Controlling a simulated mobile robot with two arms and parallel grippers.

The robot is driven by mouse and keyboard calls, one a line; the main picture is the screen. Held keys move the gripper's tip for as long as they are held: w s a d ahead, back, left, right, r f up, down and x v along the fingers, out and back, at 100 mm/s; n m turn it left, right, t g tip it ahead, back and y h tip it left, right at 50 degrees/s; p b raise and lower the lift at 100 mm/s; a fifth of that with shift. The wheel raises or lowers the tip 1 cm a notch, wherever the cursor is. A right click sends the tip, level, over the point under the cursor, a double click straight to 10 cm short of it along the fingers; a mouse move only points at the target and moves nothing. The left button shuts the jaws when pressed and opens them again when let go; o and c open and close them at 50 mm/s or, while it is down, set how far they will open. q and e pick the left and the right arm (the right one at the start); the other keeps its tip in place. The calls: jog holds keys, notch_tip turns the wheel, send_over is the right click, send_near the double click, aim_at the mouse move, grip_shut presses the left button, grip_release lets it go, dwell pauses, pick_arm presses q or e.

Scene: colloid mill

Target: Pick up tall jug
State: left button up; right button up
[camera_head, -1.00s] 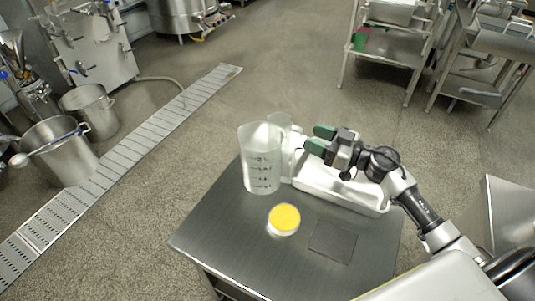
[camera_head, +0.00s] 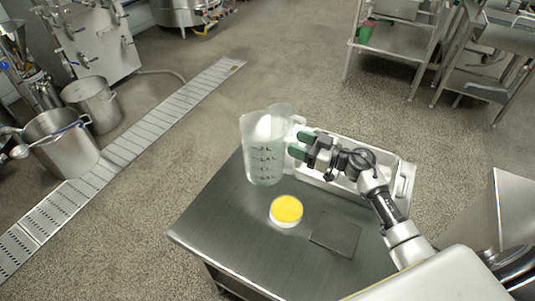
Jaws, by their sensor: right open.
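The tall jug (camera_head: 264,160) is translucent with dark measuring marks. It stands upright near the far left edge of the steel table (camera_head: 225,225). A second translucent vessel shows partly behind it and cannot be made out clearly. My right gripper (camera_head: 299,144), with green finger pads, is open just right of the jug, at the jug's handle side. Whether the fingers straddle the handle or touch it, I cannot tell. My left gripper is not in view.
A white tray (camera_head: 399,187) lies on the table behind my right arm. A yellow-topped round container (camera_head: 286,210) and a dark flat square (camera_head: 336,234) are on the table in front. Steel shelves (camera_head: 389,60) stand at the back right; a floor drain (camera_head: 125,150) runs at left.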

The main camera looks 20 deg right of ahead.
jog(key=x, duration=0.2)
jog(key=shift+w+a, duration=0.25)
grip_shut()
